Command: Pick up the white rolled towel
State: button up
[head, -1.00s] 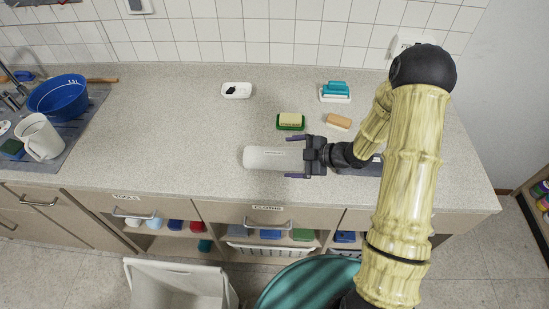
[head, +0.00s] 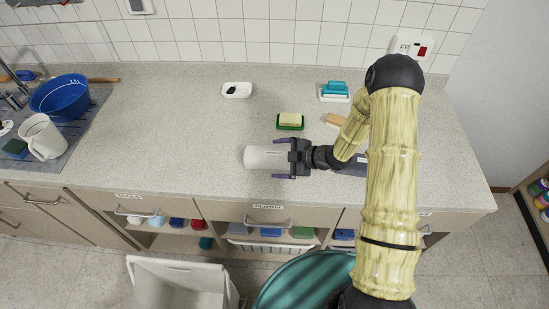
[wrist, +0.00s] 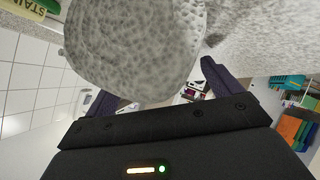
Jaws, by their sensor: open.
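The white rolled towel (head: 264,157) lies on its side on the speckled counter in the head view, its long axis running left to right. My gripper (head: 281,158) is open at its right end, with one dark finger on the far side and one on the near side. In the wrist view the towel's rough grey-white round end (wrist: 135,40) fills the top middle, just beyond the palm. The fingers of my gripper (wrist: 160,88) show on either side, partly hidden by it. Whether either finger touches the towel cannot be told.
A green tray with a pale yellow block (head: 290,120) and a tan block (head: 335,121) lie close behind the gripper. Behind are a teal brush (head: 334,90) and a white dish (head: 237,90). A white jug (head: 42,138) and blue basin (head: 60,95) stand left. Counter left of the towel is clear.

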aim_at(280, 156)
jog(key=shift+c, duration=0.4)
jog(key=shift+r, duration=0.1)
jog(key=c, duration=1.1)
notch_tip(280, 156, up, 10)
jog(key=shift+b, duration=0.85)
